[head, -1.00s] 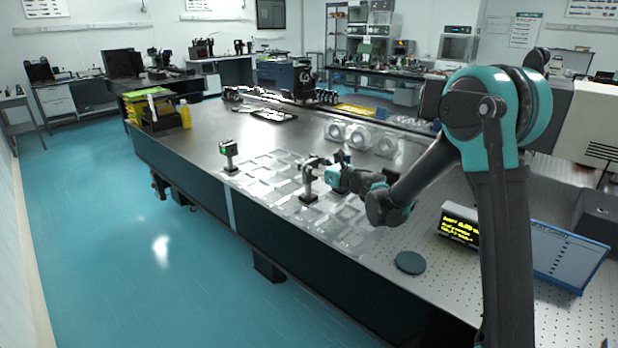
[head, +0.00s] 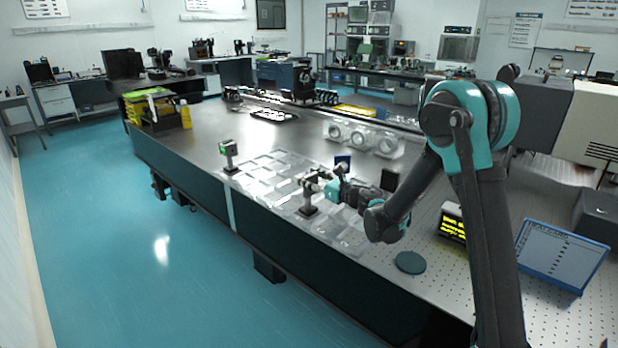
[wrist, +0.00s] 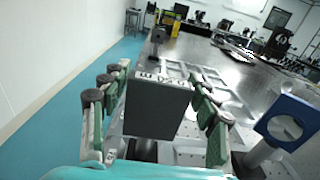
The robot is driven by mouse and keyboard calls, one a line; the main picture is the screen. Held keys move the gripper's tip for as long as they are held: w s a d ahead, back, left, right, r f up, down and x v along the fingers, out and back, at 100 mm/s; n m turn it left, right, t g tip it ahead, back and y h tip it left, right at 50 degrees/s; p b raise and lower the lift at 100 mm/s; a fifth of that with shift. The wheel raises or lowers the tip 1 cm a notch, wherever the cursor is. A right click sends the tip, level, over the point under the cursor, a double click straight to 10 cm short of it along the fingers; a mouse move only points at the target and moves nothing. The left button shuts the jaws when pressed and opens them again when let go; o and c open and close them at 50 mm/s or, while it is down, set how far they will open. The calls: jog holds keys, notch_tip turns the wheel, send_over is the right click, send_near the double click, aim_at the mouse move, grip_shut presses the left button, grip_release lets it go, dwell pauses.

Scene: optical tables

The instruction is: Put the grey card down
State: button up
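The grey card (wrist: 156,108) is a dark square plate, upright and face-on in the wrist view. My gripper (wrist: 158,98) has its fingers at the card's left and right edges and appears shut on it. In the head view my gripper (head: 316,184) is over the near part of the table, at a short post with a dark base (head: 308,210), which looks like the card's stand. The card's face does not show clearly there. I cannot tell whether the base touches the table.
A blue square mount with a round opening (wrist: 288,122) stands close on the right, and it also shows in the head view (head: 342,162). A dark square plate (head: 389,180) stands beside my arm. Clear trays (head: 265,165) cover the table ahead.

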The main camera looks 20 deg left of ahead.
jog(key=shift+o, duration=0.8)
jog(key=shift+r, duration=0.1)
jog(key=v, duration=1.2)
jog(key=shift+s+d, duration=0.1)
